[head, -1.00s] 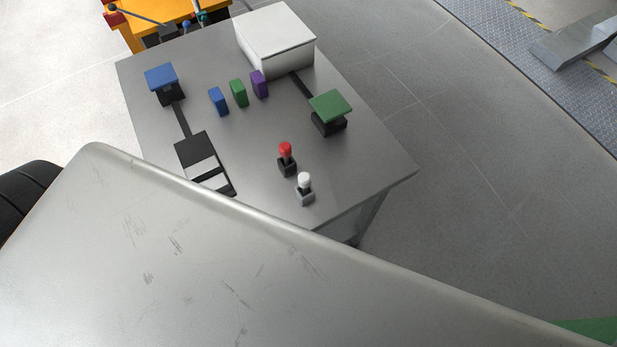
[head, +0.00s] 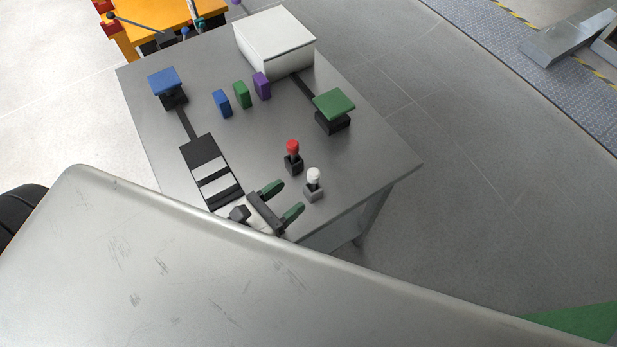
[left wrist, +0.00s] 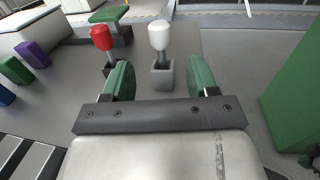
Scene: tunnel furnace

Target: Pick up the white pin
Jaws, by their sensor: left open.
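The white pin (head: 314,176) stands upright in a small grey holder (head: 313,194) near the front right edge of the grey table. My left gripper (head: 288,198) is open and empty, with green-padded fingers, just to the left of the pin and apart from it. In the left wrist view the white pin (left wrist: 160,36) and its grey holder (left wrist: 162,76) appear ahead, between the two open fingers (left wrist: 161,80). A red pin (head: 292,148) in a black holder stands close to the white one. My right gripper is out of view.
Blue, green (head: 242,95) and purple blocks stand farther back on the table (head: 365,160). A white box (head: 275,42), a green-topped stand (head: 333,106) and a blue-topped stand (head: 165,82) are there too. A black-and-white striped plate (head: 212,170) lies at the left.

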